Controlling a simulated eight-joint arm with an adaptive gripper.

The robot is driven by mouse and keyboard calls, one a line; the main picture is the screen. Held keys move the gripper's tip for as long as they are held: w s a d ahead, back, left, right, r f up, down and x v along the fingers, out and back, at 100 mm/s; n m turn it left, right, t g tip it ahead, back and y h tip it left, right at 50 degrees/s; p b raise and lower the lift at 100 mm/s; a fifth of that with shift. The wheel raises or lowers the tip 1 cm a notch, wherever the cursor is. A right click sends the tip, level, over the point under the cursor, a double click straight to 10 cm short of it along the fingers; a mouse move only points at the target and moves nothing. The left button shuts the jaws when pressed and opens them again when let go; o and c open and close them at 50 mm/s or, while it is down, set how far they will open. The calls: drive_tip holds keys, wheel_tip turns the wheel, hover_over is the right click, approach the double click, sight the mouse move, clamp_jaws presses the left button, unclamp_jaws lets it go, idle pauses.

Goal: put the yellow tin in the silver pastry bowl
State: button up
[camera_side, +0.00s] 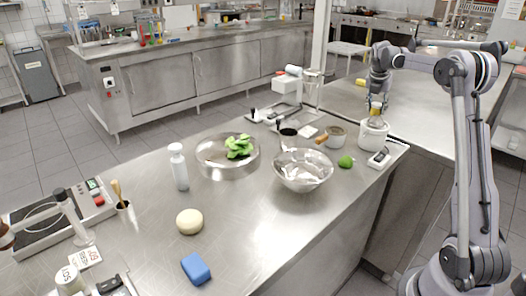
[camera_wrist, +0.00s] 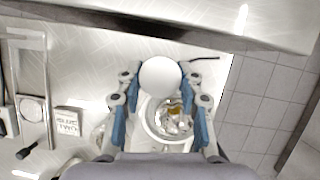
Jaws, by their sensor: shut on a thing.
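The yellow tin (camera_side: 360,82) is held up in the air at the right of the side view. Its pale round end (camera_wrist: 160,76) faces the camera in the wrist view. My gripper (camera_side: 368,83) is shut on the tin, with a blue-padded finger on either side of it. The silver pastry bowl (camera_side: 302,170) stands on the steel counter, left of and lower than my gripper in the side view. Its inside looks empty. I cannot make out the bowl in the wrist view.
A white crock (camera_side: 374,134) with utensils stands below my gripper; it also shows in the wrist view (camera_wrist: 150,126). A lime (camera_side: 345,161), a small pot (camera_side: 335,140) and a dark-topped cup (camera_side: 288,136) are near the bowl. A round pan (camera_side: 228,172) with greens stands left of it.

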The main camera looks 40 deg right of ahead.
drive_tip(key=shift+s+d+r, duration=0.25)
drive_tip(key=shift+s+r, duration=0.25)
drive_tip(key=shift+s, duration=0.25)
drive_tip(key=shift+s+d+r, duration=0.2)
drive_tip(key=shift+s+r, duration=0.25)
drive_tip(key=shift+s, duration=0.3)
